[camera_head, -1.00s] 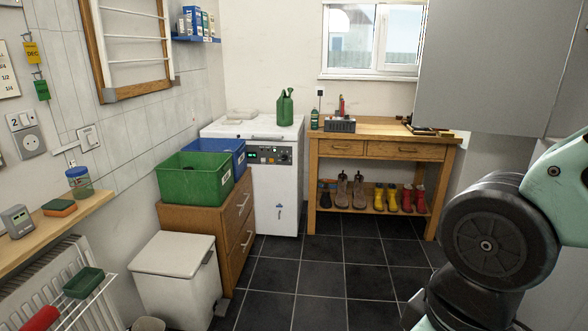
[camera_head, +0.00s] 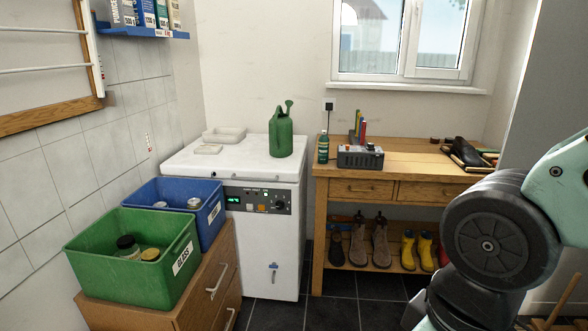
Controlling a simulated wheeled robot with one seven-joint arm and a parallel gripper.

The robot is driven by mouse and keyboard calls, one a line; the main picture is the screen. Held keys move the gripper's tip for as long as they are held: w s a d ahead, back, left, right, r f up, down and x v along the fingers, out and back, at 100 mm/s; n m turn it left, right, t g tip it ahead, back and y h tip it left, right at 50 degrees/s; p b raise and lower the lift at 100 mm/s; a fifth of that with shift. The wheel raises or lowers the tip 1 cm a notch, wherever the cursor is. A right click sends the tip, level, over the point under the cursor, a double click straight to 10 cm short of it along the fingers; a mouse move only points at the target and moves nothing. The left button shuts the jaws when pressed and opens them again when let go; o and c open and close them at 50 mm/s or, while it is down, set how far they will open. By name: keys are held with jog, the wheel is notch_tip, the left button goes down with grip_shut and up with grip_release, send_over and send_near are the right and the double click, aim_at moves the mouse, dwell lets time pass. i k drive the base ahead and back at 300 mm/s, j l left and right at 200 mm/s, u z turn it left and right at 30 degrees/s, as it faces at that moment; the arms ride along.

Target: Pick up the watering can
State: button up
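The green watering can (camera_head: 281,135) stands upright on the right part of the white appliance's top (camera_head: 232,157), near the wall. Its spout with a round rose points up and to the right. My arm shows at the right edge of the view, but my gripper is out of the frame. Nothing of mine is near the can.
A wooden bench (camera_head: 420,163) stands right of the appliance, with a grey toolbox (camera_head: 360,157), a green bottle (camera_head: 323,149) and boots below. A green crate (camera_head: 134,256) and a blue crate (camera_head: 178,200) sit on a wooden cabinet (camera_head: 207,288) in front of the appliance.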

aim_at(281, 126)
jog(key=i, duration=2.05)
